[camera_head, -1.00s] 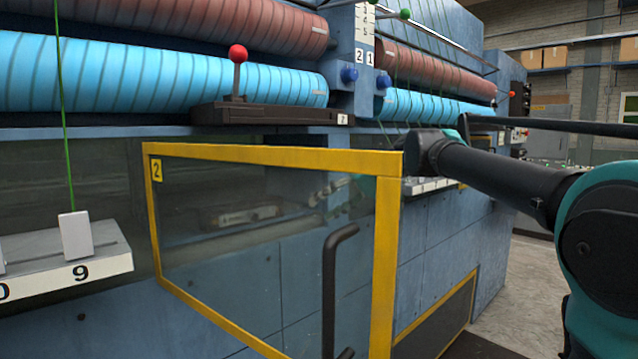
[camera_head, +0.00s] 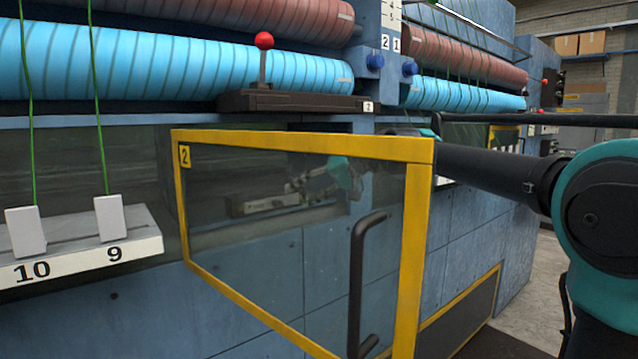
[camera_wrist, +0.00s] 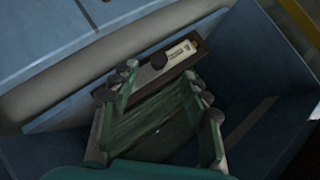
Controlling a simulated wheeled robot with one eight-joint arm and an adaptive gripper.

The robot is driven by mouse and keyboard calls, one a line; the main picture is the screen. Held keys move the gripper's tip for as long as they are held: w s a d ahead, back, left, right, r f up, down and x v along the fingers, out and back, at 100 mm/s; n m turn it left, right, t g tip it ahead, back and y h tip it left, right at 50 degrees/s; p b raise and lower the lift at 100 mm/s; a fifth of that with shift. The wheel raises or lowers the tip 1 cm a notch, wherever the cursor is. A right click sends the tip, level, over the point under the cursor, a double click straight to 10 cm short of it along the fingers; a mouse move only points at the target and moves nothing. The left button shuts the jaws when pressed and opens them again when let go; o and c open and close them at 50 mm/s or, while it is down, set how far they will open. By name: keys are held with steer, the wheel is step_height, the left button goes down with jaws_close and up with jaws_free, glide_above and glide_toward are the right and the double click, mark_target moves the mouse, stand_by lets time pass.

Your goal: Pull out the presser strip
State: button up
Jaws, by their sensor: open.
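The presser strip appears to be the dark bar with a pale label and a round knob (camera_wrist: 179,56) in the wrist view. In the head view it shows dimly through the clear door panel (camera_head: 266,203). My gripper (camera_wrist: 162,74) is open, its two fingers spread in front of the strip, with the fingertips close to it. The left fingers overlap the strip's near end in the picture; I cannot tell if they touch it. My gripper also shows behind the panel in the head view (camera_head: 298,188), just right of the strip.
A yellow-framed clear door (camera_head: 424,215) marked 2 stands open in front of my gripper, with a black handle (camera_head: 358,285). A dark bar with a red-knobbed lever (camera_head: 263,60) sits above. A white numbered ledge (camera_head: 80,248) is at the left. Blue walls surround the recess.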

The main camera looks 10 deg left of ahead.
steer(key=shift+x, duration=2.7)
jaws_close()
